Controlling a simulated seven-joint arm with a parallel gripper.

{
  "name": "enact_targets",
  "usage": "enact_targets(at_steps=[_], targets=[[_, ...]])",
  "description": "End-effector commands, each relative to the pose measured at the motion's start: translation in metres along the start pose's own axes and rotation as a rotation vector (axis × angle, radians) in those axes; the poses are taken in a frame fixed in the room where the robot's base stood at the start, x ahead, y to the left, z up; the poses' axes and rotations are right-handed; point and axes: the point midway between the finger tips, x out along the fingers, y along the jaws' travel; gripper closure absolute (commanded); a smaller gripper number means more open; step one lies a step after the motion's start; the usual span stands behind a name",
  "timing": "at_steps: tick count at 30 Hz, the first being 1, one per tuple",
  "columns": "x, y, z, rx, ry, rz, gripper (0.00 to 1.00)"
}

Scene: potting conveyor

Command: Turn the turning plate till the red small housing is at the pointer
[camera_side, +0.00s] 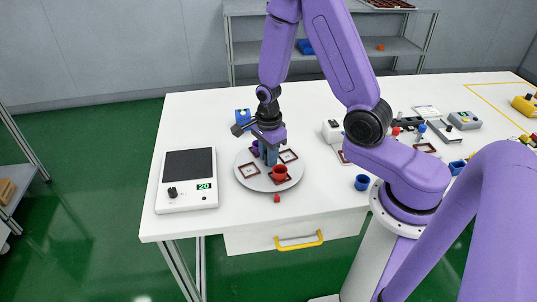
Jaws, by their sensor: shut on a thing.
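The round grey turning plate (257,186) lies on the white table and bears several dark-red square frames. The red small housing (279,172) stands on the plate at its front, a little right of the middle. A small red pointer (277,198) sits on the table just in front of the plate's rim, close to the red housing in the picture. A purple housing (256,149) shows at the back left of the plate, partly hidden by my gripper. My gripper (270,159) points down over the plate's middle, shut on it; its fingers hide the gripped part.
A blue cup (362,182) and a white device (332,131) stand to the right. The front table edge is near the pointer.

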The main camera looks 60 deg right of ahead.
Motion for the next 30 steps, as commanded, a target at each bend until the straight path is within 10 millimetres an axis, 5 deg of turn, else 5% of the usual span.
enact_targets(at_steps=[30], targets=[[-0.0008,-0.0012,0.0001,0.338,-0.001,-0.003,1.0]])
